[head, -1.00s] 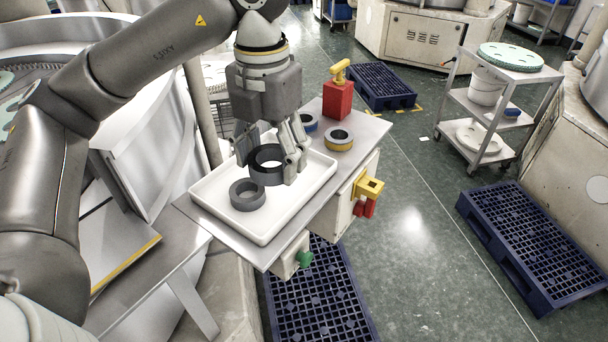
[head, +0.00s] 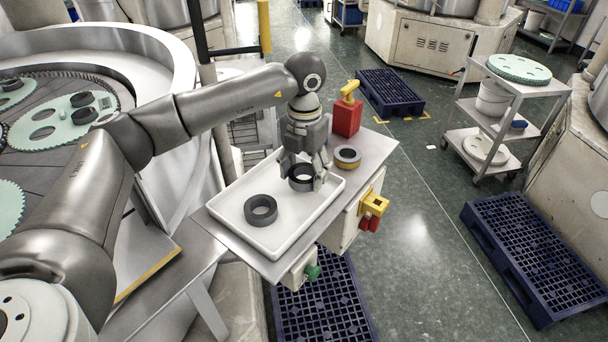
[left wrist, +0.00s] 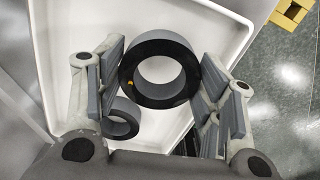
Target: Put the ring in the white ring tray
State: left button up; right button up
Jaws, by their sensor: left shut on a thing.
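My left gripper (head: 304,182) is shut on a dark grey ring (head: 301,179) over the back right part of the white ring tray (head: 290,216). In the left wrist view the held ring (left wrist: 160,38) sits between the two fingers of my left gripper (left wrist: 166,85), its hole facing the camera. I cannot tell whether it touches the tray floor. A second dark grey ring (head: 261,210) lies flat in the tray's left part; it also shows in the left wrist view (left wrist: 124,128), partly hidden by the held ring. My right gripper is not in view.
The tray stands on a metal table (head: 371,150). Behind it on the table are a ring with a yellow band (head: 347,158) and a red can (head: 347,118). A large lapping machine (head: 165,60) stands at the left. Blue pallets (head: 535,255) lie on the floor.

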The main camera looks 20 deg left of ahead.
pick_arm(q)
jog(key=shift+s+f+p, duration=0.1)
jog(key=shift+f+p, duration=0.5)
jog(key=shift+f, duration=0.6)
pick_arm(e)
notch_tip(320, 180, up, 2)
pick_arm(q)
jog(key=shift+f, duration=0.1)
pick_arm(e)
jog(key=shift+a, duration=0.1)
pick_arm(q)
jog(key=shift+f, duration=0.15)
jog(key=o, duration=1.1)
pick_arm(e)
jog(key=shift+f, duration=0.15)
